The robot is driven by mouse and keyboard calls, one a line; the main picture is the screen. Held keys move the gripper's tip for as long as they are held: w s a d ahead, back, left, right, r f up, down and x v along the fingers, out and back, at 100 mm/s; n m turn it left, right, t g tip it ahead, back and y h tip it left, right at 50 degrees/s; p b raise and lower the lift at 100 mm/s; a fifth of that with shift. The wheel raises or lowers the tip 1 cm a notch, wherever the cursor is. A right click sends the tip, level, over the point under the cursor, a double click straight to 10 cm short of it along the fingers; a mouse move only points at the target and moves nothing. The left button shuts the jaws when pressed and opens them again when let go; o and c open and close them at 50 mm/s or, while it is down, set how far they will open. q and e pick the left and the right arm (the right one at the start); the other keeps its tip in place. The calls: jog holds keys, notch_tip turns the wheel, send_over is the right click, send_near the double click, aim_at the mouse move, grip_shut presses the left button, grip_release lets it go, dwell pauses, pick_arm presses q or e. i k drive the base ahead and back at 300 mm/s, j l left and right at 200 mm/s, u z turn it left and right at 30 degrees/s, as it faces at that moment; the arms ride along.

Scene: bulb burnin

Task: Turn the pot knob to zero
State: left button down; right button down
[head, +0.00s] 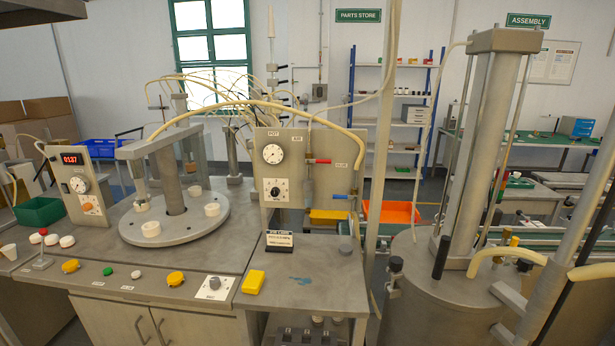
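An upright grey panel (256,203) stands at the middle of the bench. A label at its top left appears to read "POT". Below the label is a round white gauge (272,154) with a dark centre. Under the gauge is a white square plate with a small black knob (274,190); I take this as the pot knob. Its pointer and scale are too small to read. Nothing touches the knob. Neither of my grippers can be made out in the head view.
A red-handled valve (318,161) and a blue-handled valve (341,196) sit right of the knob. A small sign (279,241) and a yellow block (253,282) stand in front. A round turntable (185,228) is at left, a large metal cylinder (433,288) at right.

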aim_at(275, 191)
jog(key=i+z, duration=0.65)
jog(key=z, duration=0.15)
